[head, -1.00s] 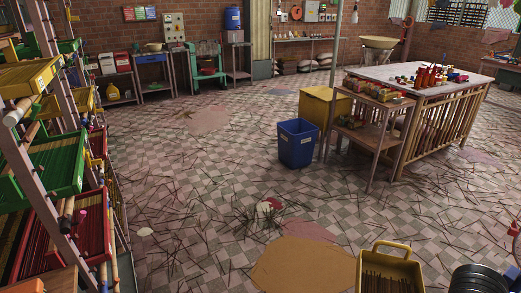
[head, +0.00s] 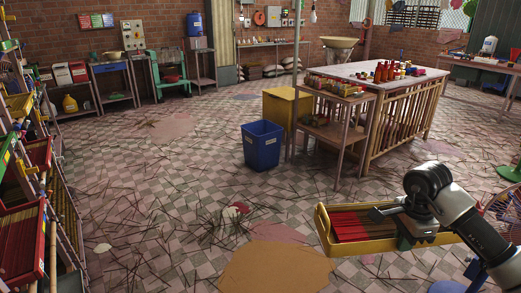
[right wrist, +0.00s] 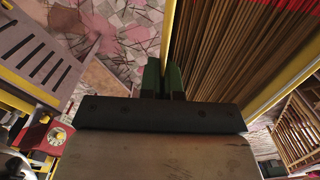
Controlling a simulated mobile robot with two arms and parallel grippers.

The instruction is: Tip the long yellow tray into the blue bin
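The long yellow tray (head: 350,249) is at the lower right of the head view, roughly level above the floor and full of red-tipped incense sticks. My right gripper (head: 404,225) reaches it from the right. In the right wrist view its green fingers (right wrist: 163,78) are closed around the tray's yellow side wall (right wrist: 168,35), with brown sticks beside them. The blue bin (head: 262,147) stands upright on the floor, farther off and to the left of the tray, clearly apart from it. Its inside is mostly hidden. My left gripper is not in view.
A yellow box (head: 287,108) and a wooden worktable (head: 410,120) stand just behind and right of the bin. A stick rack (head: 22,215) lines the left edge. The tiled floor before the bin is open, strewn with loose sticks.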

